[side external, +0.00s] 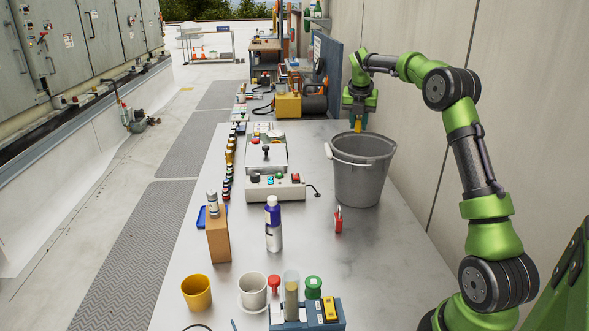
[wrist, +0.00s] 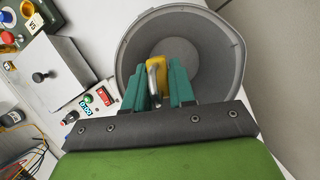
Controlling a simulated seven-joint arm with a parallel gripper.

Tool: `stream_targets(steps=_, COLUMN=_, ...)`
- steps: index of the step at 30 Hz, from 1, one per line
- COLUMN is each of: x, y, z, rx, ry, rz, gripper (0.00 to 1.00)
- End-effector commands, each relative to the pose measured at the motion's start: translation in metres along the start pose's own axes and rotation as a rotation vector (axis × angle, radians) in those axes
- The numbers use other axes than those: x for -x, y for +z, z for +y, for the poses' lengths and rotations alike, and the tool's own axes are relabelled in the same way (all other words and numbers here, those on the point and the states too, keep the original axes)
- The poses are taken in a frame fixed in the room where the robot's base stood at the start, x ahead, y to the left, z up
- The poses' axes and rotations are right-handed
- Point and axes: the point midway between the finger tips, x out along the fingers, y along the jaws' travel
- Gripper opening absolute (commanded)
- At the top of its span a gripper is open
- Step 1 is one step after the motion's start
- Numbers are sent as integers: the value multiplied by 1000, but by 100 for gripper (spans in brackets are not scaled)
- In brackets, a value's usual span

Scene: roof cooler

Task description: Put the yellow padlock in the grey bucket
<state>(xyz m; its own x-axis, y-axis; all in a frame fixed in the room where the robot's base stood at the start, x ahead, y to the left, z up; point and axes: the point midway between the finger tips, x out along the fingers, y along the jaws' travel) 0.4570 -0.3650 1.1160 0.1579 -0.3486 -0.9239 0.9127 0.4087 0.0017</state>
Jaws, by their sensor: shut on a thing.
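The grey bucket (side external: 362,172) stands upright on the metal table near the wall, with its open mouth up. In the wrist view the bucket's inner wall (wrist: 215,38) fills the upper right. My gripper (side external: 358,120) is above the bucket's rim, pointing down. It is shut on the yellow padlock (side external: 358,127). In the wrist view the yellow padlock (wrist: 154,63) sits between the two green fingers (wrist: 162,85), its metal shackle towards me, over the bucket's mouth. The padlock's exact height above the rim is hard to tell.
A red padlock (side external: 338,220) stands in front of the bucket. A control box (side external: 275,187) with buttons is to its left. The table's right front is clear.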

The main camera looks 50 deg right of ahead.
Motion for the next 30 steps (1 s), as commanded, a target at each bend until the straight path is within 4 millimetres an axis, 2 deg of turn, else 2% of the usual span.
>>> stream_targets(steps=3, x=-13, y=11, z=-11, rx=-29, ry=-14, rz=2, gripper=0)
stream_targets(steps=16, x=-93, y=-25, z=-10, rx=-24, ry=-12, rz=3, gripper=0)
stream_targets(steps=30, x=-163, y=-53, z=-10, rx=-25, ry=-11, rz=0, gripper=0)
